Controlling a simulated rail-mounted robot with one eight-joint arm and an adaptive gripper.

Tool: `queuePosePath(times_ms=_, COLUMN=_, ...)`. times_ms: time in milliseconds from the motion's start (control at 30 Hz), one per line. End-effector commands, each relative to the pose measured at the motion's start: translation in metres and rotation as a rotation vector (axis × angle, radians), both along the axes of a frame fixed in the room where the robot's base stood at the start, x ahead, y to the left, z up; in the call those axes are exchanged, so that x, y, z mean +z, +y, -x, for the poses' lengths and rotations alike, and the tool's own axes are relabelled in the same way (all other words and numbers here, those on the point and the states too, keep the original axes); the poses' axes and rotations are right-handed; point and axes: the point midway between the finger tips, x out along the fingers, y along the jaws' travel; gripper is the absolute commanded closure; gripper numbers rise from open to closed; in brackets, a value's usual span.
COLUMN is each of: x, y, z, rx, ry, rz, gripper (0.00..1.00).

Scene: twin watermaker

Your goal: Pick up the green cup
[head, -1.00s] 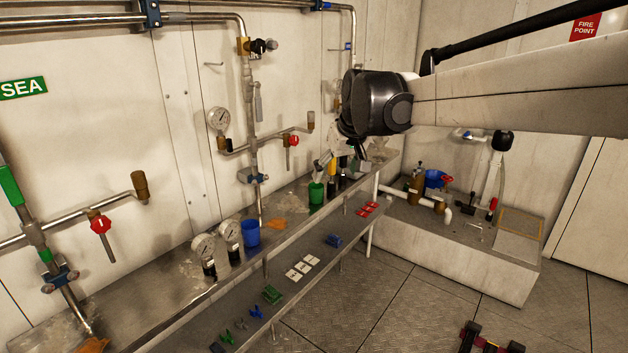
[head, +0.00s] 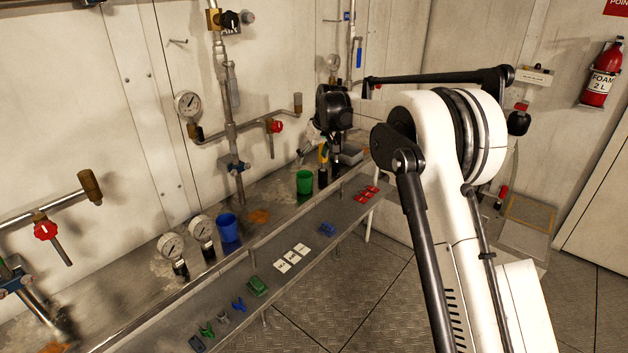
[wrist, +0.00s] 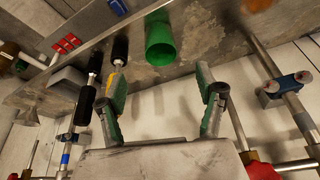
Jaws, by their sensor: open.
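The green cup (head: 304,182) stands upright on the metal bench, right of the blue cup. In the wrist view the green cup (wrist: 160,40) is beyond the fingertips, roughly midway between them and apart from both. My gripper (wrist: 162,84) is open, with nothing between its fingers. In the head view the end of my arm hangs over the bench just right of the green cup; its fingers are too small there to make out clearly.
The blue cup (head: 228,228) and two pressure gauges (head: 187,242) stand left on the bench. Black-and-yellow tools (wrist: 117,65) stand close beside the green cup. Pipes with a red valve handle (head: 276,126) run along the wall. A lower shelf holds white cards (head: 291,258) and red cards (head: 367,193).

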Motion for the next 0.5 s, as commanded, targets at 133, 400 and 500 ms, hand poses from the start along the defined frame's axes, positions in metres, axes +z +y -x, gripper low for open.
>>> queuePosePath(times_ms=133, x=-0.011, y=0.006, z=-0.005, rx=0.009, ry=0.002, rz=0.000, gripper=0.31)
queuePosePath(times_ms=400, x=-0.051, y=0.016, z=-0.018, rx=0.009, ry=0.003, rz=0.001, gripper=0.31)
queuePosePath(times_ms=500, x=-0.066, y=0.019, z=-0.023, rx=0.008, ry=0.003, rz=0.001, gripper=0.31)
